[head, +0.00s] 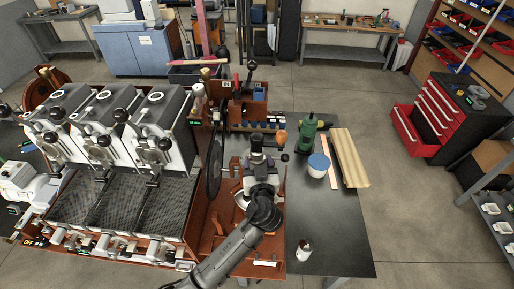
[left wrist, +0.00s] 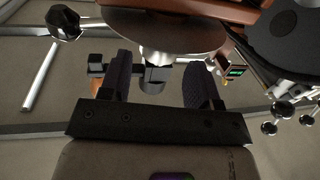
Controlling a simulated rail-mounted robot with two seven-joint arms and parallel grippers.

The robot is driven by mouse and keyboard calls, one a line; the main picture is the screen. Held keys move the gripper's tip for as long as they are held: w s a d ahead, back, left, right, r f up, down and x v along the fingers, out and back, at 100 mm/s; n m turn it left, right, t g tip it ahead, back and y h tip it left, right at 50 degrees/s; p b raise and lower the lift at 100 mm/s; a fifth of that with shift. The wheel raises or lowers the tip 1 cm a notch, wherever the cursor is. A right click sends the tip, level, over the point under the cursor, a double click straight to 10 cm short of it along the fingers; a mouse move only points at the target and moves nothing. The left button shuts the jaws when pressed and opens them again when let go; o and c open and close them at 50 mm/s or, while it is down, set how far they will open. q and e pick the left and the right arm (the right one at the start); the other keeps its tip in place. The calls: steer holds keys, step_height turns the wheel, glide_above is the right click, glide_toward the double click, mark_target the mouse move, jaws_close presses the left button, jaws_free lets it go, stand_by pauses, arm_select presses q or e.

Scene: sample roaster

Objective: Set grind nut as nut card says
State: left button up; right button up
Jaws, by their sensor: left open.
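My left gripper (head: 258,163) is over the red-brown machine bed right of the black wheel, its arm reaching up from the bottom. In the left wrist view the left gripper (left wrist: 158,82) is open, with two dark fingers apart. A silver stepped cylinder (left wrist: 154,74) shows between or just beyond the fingers, under a round metal disc (left wrist: 165,32). I cannot tell whether it is the grind nut or whether the fingers touch it. I cannot make out a nut card. My right gripper is not in view.
Several roaster drums with hoppers (head: 105,125) stand at left beside the black wheel (head: 214,165). On the dark table (head: 340,235) are a green device (head: 307,134), a blue-lidded white tub (head: 318,166), wooden boards (head: 348,158) and a small jar (head: 304,247). The table's front right is clear.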

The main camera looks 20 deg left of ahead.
mark_target(258, 157)
arm_select(q)
steer(key=shift+p+x, duration=0.5)
steer(key=shift+x, duration=1.9)
steer(key=shift+c, duration=0.3)
